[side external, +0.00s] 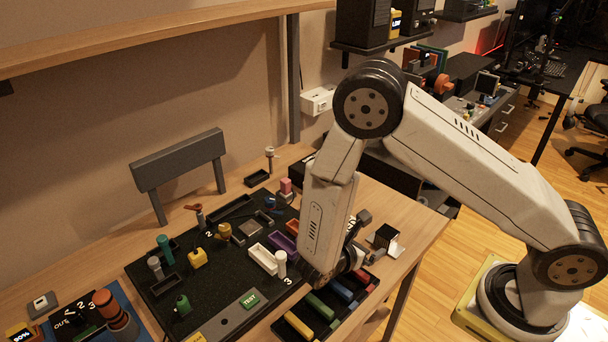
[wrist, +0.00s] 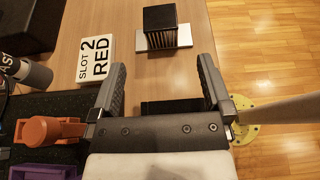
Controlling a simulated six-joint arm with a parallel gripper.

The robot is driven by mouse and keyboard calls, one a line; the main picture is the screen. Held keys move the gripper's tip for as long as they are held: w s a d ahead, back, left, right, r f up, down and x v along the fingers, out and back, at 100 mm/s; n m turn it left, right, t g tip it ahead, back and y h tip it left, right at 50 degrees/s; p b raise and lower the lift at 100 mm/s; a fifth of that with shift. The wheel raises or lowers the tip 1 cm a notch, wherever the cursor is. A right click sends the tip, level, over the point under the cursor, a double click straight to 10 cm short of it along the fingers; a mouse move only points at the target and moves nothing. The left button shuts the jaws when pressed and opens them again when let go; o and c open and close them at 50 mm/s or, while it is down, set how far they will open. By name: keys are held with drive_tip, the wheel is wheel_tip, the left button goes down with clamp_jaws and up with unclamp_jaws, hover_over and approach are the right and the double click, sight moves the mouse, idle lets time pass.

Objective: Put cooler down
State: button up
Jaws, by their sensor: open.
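The cooler appears to be the black block with fins (wrist: 160,22). It stands on a pale flat plate (wrist: 163,39) on the wooden table, beyond my fingertips in the wrist view. In the side view the black block (side external: 384,235) is near the table's right edge, to the right of my gripper. My gripper (wrist: 163,78) is open, with bare table between its two dark fingers and nothing held. The block is apart from the fingers. In the side view my arm hides part of the gripper.
A white "SLOT 2 RED" card (wrist: 95,60) lies left of the fingers. An orange part (wrist: 46,130) and a purple tray (wrist: 42,172) are at lower left. A black board (side external: 150,277) with several small parts fills the table's middle. Bare wood shows around the cooler.

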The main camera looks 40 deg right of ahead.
drive_tip(key=shift+s+d+r+m+g+y, duration=0.15)
drive_tip(key=shift+s+r+m+g+y, duration=0.25)
drive_tip(key=shift+m, duration=0.2)
wheel_tip(320, 180, up, 12)
drive_tip(key=s+a+m+t+y, duration=0.1)
drive_tip(key=a+m+t+y, duration=0.1)
drive_tip(key=m+y, duration=1)
drive_tip(key=m+t, duration=0.1)
drive_tip(key=m, duration=0.3)
drive_tip(key=shift+s+f+m+y, duration=0.2)
drive_tip(key=shift+s+m+y, duration=0.1)
drive_tip(key=shift+m, duration=0.1)
